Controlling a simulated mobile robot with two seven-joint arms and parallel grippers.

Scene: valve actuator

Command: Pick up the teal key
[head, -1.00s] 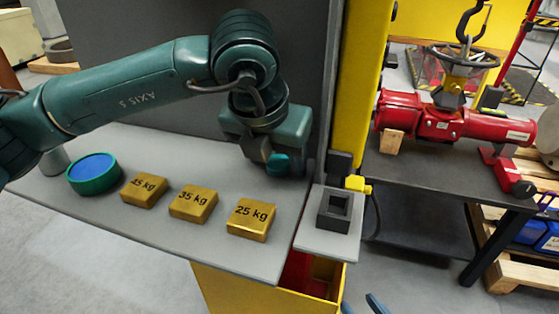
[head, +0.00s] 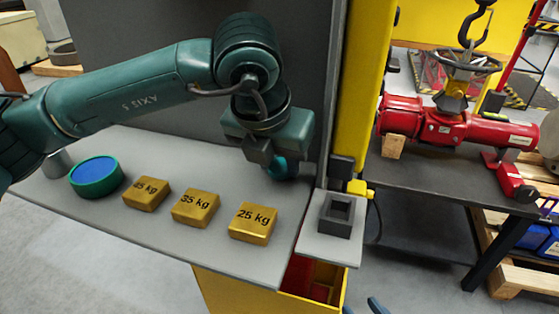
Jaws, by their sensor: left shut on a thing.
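The teal key (head: 280,170) shows as a small rounded teal piece at the fingertips of my left gripper (head: 272,158), near the back right of the grey shelf. The gripper is shut on it, and the fingers hide part of it. I cannot tell whether the key touches the shelf or is slightly above it. My right gripper is not in view.
On the shelf (head: 200,250) are a blue-topped green round pad (head: 96,176) and gold blocks marked 45 kg (head: 146,194), 35 kg (head: 195,208) and 25 kg (head: 252,222). A dark square socket (head: 338,215) sits at right, before a yellow post. A red valve actuator (head: 445,128) stands beyond.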

